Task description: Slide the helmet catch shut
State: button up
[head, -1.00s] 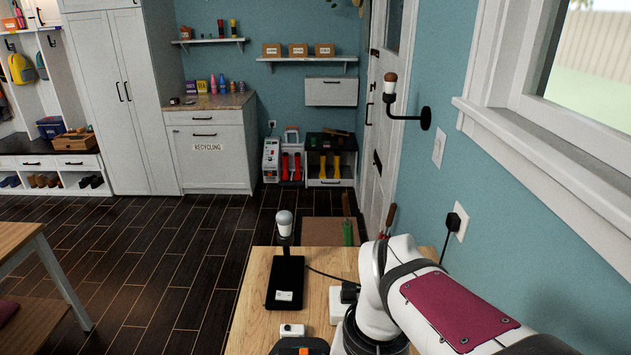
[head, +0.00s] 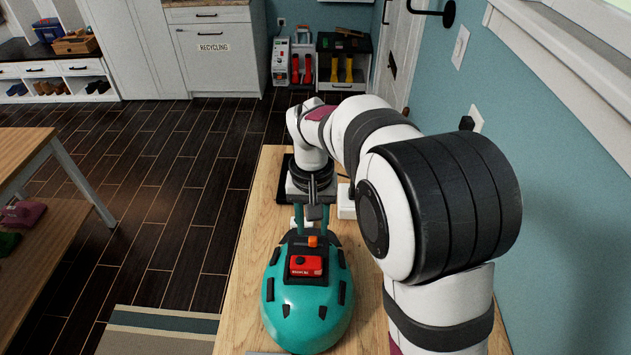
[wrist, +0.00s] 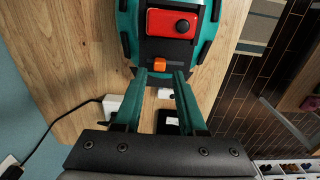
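A teal helmet (head: 283,303) with black vents lies on the wooden bench. On its crown a red box (head: 305,266) sits on a black mount. An orange catch (head: 312,241) is at the mount's far end. In the wrist view the catch (wrist: 159,65) shows just beyond my fingertips, between their lines, with the red box (wrist: 172,23) behind it. My gripper (wrist: 161,76) is open, its two teal fingers apart with nothing between them. In the head view my gripper (head: 312,232) reaches down at the helmet's far end. I cannot tell whether the fingertips touch the catch.
The wooden bench (head: 245,255) has bare room left of the helmet. A black device (head: 283,188) and a white plug block (head: 346,203) are behind my gripper. The wall and window sill (head: 560,80) bound the right side.

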aim_at(313, 239)
notch_tip(313, 239, down, 4)
jog(key=shift+r, duration=0.2)
notch_tip(313, 239, up, 4)
jog(key=shift+d+f, duration=0.1)
jog(key=shift+f, duration=1.75)
grip_shut()
jog(key=shift+d, duration=0.45)
